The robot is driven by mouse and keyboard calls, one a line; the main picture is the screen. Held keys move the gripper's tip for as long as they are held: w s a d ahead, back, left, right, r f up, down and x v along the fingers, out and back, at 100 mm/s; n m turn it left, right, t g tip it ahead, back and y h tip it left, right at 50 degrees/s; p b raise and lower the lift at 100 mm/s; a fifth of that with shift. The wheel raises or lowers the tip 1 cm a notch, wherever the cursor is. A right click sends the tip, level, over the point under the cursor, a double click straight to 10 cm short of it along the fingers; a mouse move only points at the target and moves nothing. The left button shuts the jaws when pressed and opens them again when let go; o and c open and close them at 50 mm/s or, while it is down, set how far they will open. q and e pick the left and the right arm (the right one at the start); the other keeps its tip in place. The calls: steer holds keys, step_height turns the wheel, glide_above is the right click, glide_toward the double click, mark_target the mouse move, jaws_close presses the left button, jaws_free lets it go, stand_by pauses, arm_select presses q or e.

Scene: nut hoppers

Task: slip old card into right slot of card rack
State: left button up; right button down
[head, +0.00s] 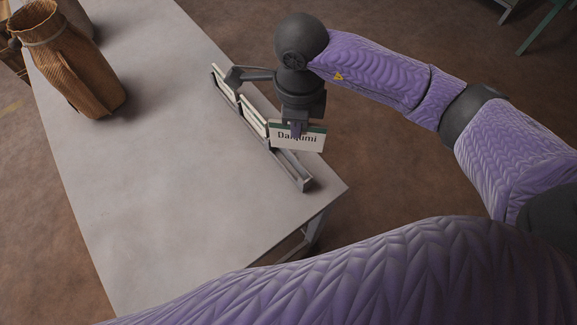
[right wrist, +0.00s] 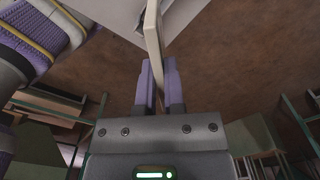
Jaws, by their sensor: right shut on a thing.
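The card rack (head: 291,171) is a long narrow grey holder along the right edge of the table. Pale cards (head: 254,120) stand in its far and middle parts, and its near end is bare. My right gripper (head: 296,133) is shut on the old card (head: 304,143), a white card with a dark green top band and dark lettering. It holds the card beside the rack, at the table's edge; whether they touch I cannot tell. In the right wrist view the card (right wrist: 153,38) shows edge-on between the purple fingers (right wrist: 157,85). My left gripper is out of view.
The pale grey table (head: 150,150) is mostly clear left of the rack. A brown paper sack (head: 75,65) stands at its far left. Brown floor (head: 420,180) lies beyond the right edge. My own purple arm links fill the bottom and right.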

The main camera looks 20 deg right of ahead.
steer(key=m, duration=0.2)
steer(key=m+b, duration=0.1)
steer(key=m, duration=0.1)
steer(key=a+m, duration=0.1)
steer(key=shift+w+f+m+b, duration=0.2)
steer(key=shift+w+m+b, duration=0.1)
steer(key=shift+w+m, duration=0.1)
step_height(320, 180, down, 10)
steer(key=m+b, duration=0.3)
steer(key=b, duration=0.1)
steer(key=shift+w+r, duration=0.1)
steer(key=shift+w, duration=0.05)
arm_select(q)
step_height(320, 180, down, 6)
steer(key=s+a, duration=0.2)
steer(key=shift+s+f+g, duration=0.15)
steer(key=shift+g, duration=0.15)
arm_select(e)
steer(key=shift+r, duration=0.15)
